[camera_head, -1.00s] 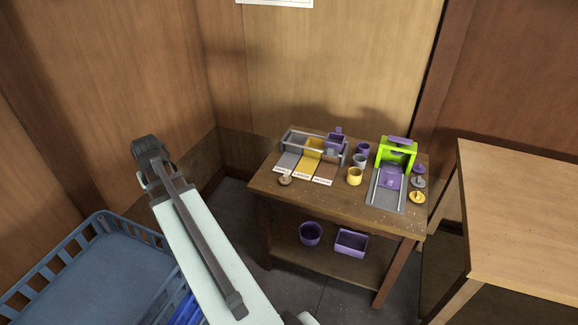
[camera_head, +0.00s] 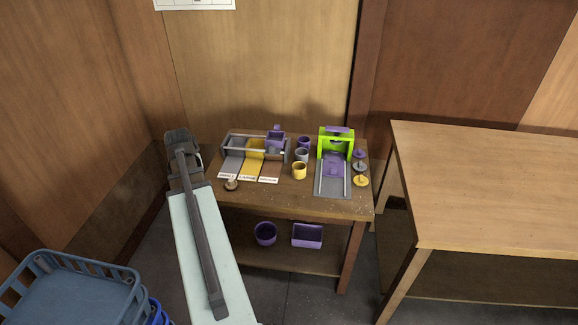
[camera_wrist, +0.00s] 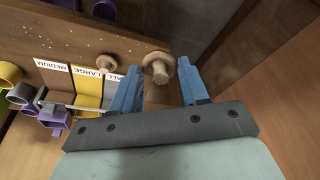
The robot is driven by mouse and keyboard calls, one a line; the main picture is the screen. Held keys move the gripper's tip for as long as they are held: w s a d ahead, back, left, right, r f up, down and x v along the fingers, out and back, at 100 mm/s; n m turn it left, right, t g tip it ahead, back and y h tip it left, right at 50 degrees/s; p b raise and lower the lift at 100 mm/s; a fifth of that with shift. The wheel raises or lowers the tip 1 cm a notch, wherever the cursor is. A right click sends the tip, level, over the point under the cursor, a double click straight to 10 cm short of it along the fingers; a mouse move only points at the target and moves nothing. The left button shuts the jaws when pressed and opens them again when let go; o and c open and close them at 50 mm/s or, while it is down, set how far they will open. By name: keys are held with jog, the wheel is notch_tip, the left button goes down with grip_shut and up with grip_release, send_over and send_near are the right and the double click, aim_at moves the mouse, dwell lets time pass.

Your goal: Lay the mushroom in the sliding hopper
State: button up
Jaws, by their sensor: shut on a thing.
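My gripper (camera_wrist: 159,75) is shut on a pale tan mushroom (camera_wrist: 157,69), its stem and cap between the two blue fingers in the wrist view. The held mushroom is hidden in the head view, where my arm stands left of the table. The purple sliding hopper (camera_head: 276,143) sits on rails at the right end of a sorter with grey, yellow and brown lanes. It appears to show at the left edge of the wrist view (camera_wrist: 54,117), well away from my gripper. Another mushroom (camera_head: 231,184) lies on the table in front of the lanes.
Lane labels read SMALL, LARGE and MEDIUM. Purple, grey and yellow cups (camera_head: 299,171) stand right of the sorter, then a green press (camera_head: 336,141) and several knobbed discs (camera_head: 360,181). A blue crate (camera_head: 65,290) is at lower left. A bare table (camera_head: 480,190) stands right.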

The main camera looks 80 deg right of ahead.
jog(key=shift+s+d+f+m+g, duration=0.45)
jog(key=shift+s+d+m, duration=1.1)
jog(key=shift+s+d, duration=2.5)
jog(key=shift+s+d+f+m+g, duration=0.45)
jog(key=shift+s+d+m, duration=1.15)
jog(key=shift+s, duration=4.7)
jog(key=shift+s+d+f+m+g, duration=0.45)
jog(key=shift+s+d+m, duration=1)
jog(key=shift+s+d, duration=2.65)
jog(key=shift+s+a+f, duration=0.35)
jog(key=shift+a+f, duration=0.05)
jog(key=shift+f, duration=1.3)
jog(key=shift+s+a+f, duration=0.35)
jog(key=shift+f, duration=1.35)
jog(key=shift+s+a+f, duration=0.35)
jog(key=shift+a+f, duration=0.05)
jog(key=shift+f, duration=1.3)
jog(key=shift+f, duration=0.15)
jog(key=o, duration=0.8)
jog(key=shift+c, duration=0.2)
jog(key=s+v, duration=0.1)
jog(key=v, duration=1.1)
jog(key=shift+w, duration=0.4)
